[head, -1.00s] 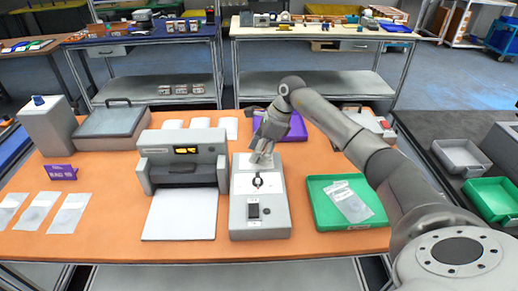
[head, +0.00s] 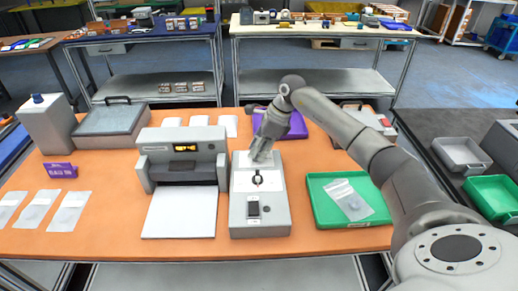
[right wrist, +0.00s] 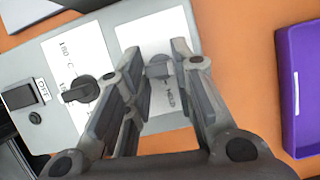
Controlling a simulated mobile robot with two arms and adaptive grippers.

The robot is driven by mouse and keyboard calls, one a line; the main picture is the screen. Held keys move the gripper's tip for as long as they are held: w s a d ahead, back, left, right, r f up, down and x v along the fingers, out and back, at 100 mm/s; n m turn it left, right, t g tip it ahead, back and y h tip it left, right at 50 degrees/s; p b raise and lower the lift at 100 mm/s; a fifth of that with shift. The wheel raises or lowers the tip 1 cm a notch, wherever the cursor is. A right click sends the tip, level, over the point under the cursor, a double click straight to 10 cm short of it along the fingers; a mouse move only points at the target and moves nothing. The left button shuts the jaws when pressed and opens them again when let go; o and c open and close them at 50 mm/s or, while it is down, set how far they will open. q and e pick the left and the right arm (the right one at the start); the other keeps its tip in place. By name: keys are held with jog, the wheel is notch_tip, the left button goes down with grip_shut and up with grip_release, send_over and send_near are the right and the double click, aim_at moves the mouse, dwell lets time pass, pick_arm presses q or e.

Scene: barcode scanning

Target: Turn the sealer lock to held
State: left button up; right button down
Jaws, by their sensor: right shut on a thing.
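The sealer control box (head: 240,205) is grey and stands on the orange table, right of the grey sealer (head: 182,146). Its grey lock knob (right wrist: 158,68) sits on a white label in the right wrist view, with the word HELD beside it. My right gripper (head: 258,158) comes down from above at the far end of the box. In the right wrist view my right gripper (right wrist: 155,72) has its fingers on both sides of the lock knob, shut on it. In the head view the gripper hides the knob. My left gripper is not in view.
A black dial (right wrist: 80,90) and a dark switch (right wrist: 28,95) sit on the same box. A green tray (head: 318,205) with a clear bag stands to the right. A purple bin (head: 295,125) is behind the gripper. Clear pouches (head: 70,212) lie at left.

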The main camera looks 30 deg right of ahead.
jog(key=m+t+h, duration=0.1)
jog(key=m, duration=0.3)
jog(key=shift+s+a+b, duration=0.1)
jog(key=shift+b, duration=0.3)
jog(key=m+h+b, duration=0.1)
jog(key=m, duration=0.2)
jog(key=shift+a+m+t, duration=0.15)
jog(key=shift+m+t, duration=0.25)
jog(key=m+h+b, duration=0.2)
jog(key=m, duration=0.2)
jog(key=shift+a, duration=0.2)
jog(key=m+h+b, duration=0.2)
jog(key=m, duration=0.3)
jog(key=shift+a, duration=0.1)
jog(key=c, duration=1.2)
grip_release()
jog(key=shift+c, duration=0.2)
jog(key=shift+r, duration=0.1)
jog(key=v, duration=1.1)
jog(key=shift+r, duration=0.45)
